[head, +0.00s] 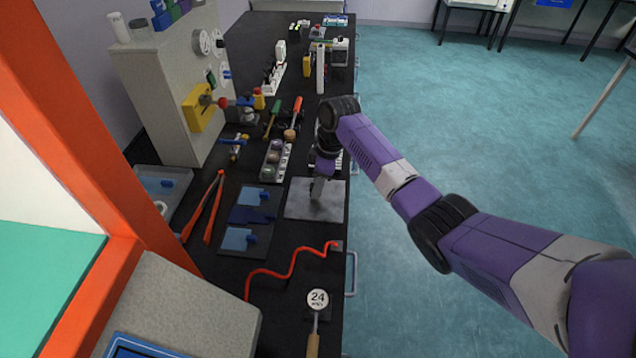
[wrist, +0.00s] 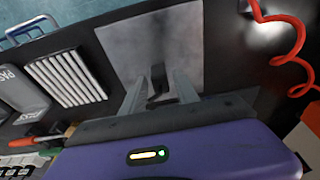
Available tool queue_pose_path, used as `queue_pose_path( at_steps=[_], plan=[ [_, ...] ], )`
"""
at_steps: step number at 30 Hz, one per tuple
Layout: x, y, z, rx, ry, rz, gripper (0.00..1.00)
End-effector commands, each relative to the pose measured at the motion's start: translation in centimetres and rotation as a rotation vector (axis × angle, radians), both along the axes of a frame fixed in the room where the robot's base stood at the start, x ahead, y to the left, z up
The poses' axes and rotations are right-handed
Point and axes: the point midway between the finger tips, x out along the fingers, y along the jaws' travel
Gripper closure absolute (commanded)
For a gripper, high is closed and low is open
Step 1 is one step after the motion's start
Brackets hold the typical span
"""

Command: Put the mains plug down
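My gripper (head: 317,194) is low over a square grey metal plate (head: 298,211) on the black bench, pointing down. In the wrist view my gripper (wrist: 160,78) has its two grey fingers spread apart. A small black piece, which looks like the mains plug (wrist: 158,76), is between the fingers, with a narrow gap showing on each side. Behind it is the grey plate (wrist: 120,42). I cannot tell whether the black piece touches the plate. In the head view the plug is hidden by my gripper.
The bench's right edge is close.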

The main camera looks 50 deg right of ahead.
Motion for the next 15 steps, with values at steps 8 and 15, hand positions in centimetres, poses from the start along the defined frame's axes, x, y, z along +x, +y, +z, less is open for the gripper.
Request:
queue_pose_path(
  at_steps=[8,15],
  plan=[
    [0.0,0.0,0.1,0.000,0.000,0.000,0.57],
    [-0.1,-0.2,1.6,-0.001,-0.004,0.000,0.57]
  ],
)
